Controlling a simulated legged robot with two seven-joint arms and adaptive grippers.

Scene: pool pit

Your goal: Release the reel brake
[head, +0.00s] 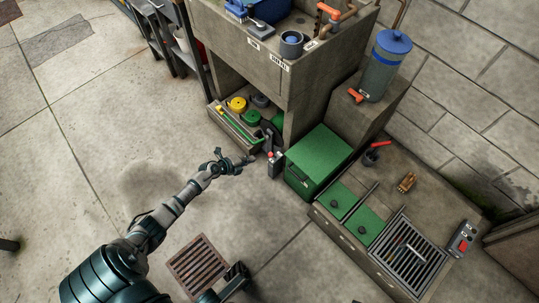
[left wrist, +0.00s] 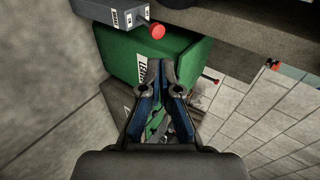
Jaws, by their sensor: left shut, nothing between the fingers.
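A small grey box with a red round knob (head: 271,155), likely the reel brake, stands beside the green box in the head view. In the left wrist view the grey box (left wrist: 112,14) carries a white label, and a short rod ends in the red knob (left wrist: 158,31). My left gripper (head: 246,161) is just left of the grey box in the head view. In the left wrist view its fingertips (left wrist: 160,66) are together and empty, in front of the green box and below the knob, apart from it.
The green box (head: 317,160) stands right of the brake. A low tray (head: 228,128) with yellow and green round items lies under the concrete counter (head: 235,42). A floor grate (head: 199,264) is at bottom.

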